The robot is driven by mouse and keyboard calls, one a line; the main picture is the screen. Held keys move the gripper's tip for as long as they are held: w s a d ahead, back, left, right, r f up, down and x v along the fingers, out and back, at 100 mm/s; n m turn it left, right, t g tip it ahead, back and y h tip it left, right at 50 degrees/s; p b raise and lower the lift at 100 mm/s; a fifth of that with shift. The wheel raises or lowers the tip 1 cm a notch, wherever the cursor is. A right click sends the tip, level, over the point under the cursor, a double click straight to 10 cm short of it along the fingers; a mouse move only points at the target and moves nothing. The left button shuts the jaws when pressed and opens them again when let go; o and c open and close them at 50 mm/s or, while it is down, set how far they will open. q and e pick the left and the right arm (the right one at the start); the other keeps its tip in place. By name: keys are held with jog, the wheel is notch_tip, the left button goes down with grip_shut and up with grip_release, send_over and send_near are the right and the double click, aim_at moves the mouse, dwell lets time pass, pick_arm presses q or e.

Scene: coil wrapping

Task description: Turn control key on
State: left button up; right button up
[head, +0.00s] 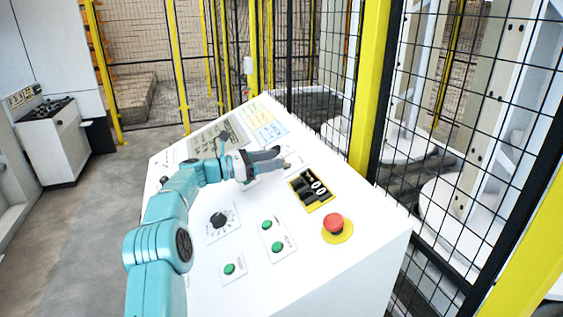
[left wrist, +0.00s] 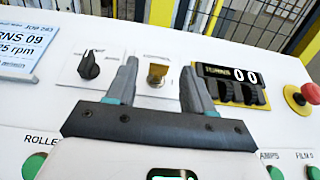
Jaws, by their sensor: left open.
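The control key (left wrist: 157,73) is a brass-coloured key switch on a white plate in the sloped console panel. My left gripper (left wrist: 159,67) is open, and in the left wrist view the key shows between its two dark fingertips. I cannot tell how far the tips are from the key, and no grip on it shows. In the head view my left gripper (head: 279,157) is low over the upper middle of the console (head: 310,245), and it largely hides the key area. My right gripper is not in view.
A black selector knob (left wrist: 88,66) sits left of the key. A black counter (left wrist: 235,86) showing "00" sits to its right. A red emergency button (head: 333,223), green buttons (head: 267,225) and a dial (head: 218,220) are on the panel. A wire-mesh fence with yellow posts (head: 372,90) stands behind.

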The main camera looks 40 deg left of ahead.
pick_arm(q)
jog(key=b+v, duration=0.2)
jog(key=v, duration=1)
jog(key=shift+s, duration=0.15)
